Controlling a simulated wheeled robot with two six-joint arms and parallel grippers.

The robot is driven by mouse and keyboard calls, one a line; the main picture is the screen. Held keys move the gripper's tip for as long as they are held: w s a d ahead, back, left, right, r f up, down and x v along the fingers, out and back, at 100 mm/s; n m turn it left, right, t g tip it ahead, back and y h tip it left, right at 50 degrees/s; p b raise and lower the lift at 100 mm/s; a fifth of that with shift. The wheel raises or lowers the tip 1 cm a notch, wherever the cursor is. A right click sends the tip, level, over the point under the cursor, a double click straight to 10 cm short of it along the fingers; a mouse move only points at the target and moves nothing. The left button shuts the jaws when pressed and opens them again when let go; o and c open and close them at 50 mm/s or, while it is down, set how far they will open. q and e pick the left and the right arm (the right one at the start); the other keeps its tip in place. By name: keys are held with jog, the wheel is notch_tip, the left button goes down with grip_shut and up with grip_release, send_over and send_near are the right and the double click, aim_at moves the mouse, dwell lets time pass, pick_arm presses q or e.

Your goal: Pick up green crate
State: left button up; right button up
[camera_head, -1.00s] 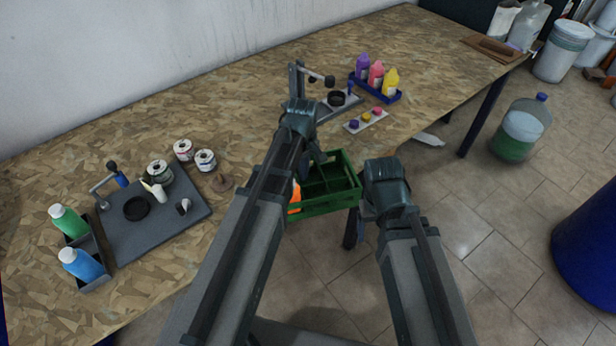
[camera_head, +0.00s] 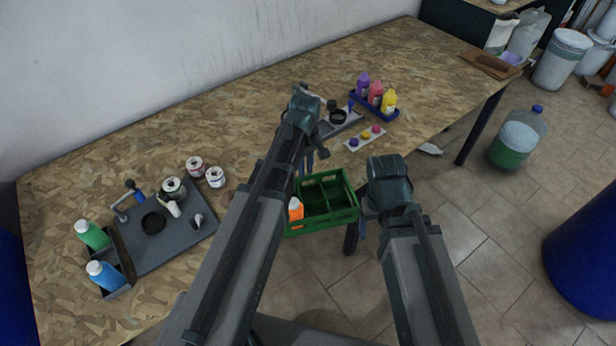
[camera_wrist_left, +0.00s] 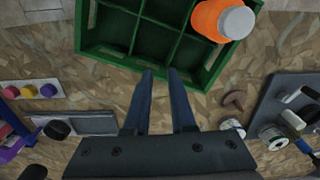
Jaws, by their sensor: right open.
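The green crate (camera_head: 325,221) sits at the front edge of the table, with its divided compartments open upward. An orange bottle with a white cap (camera_head: 296,211) stands in its left part. My left gripper (camera_head: 320,153) is above and behind the crate, apart from it. In the left wrist view its two fingers (camera_wrist_left: 161,72) are parted and empty, near the crate's rim (camera_wrist_left: 112,60), and the orange bottle (camera_wrist_left: 208,20) shows at the top. My right gripper (camera_head: 362,222) is open beside the crate's right side; its fingers are mostly hidden, so I cannot tell if they touch it.
A grey board (camera_head: 165,240) with jars and a blue and a green bottle lies on the left. A blue tray (camera_head: 374,107) of coloured bottles and a white strip of small caps (camera_head: 365,138) lie behind the crate. The table between is mostly clear.

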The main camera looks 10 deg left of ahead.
pick_arm(q)
jog(key=shift+o, duration=0.9)
jog(key=shift+s+d+r+n, duration=0.2)
jog(key=shift+s+r+n, duration=0.1)
jog(key=shift+n, duration=0.4)
jog(key=s+n, duration=0.1)
jog(key=n, duration=0.2)
jog(key=s+d+r+n+p, duration=0.1)
jog(key=n, duration=0.3)
jog(key=s+d+r+n+p, duration=0.1)
jog(key=n, duration=0.3)
jog(key=shift+d, duration=0.15)
jog(key=shift+f, duration=0.1)
jog(key=b, duration=0.8)
send_over(311, 208)
jog(key=f, duration=0.5)
jog(key=w+f, duration=0.1)
jog(key=f, duration=0.2)
jog(key=shift+f, duration=0.25)
jog(key=shift+r, duration=0.1)
jog(key=shift+s, duration=0.1)
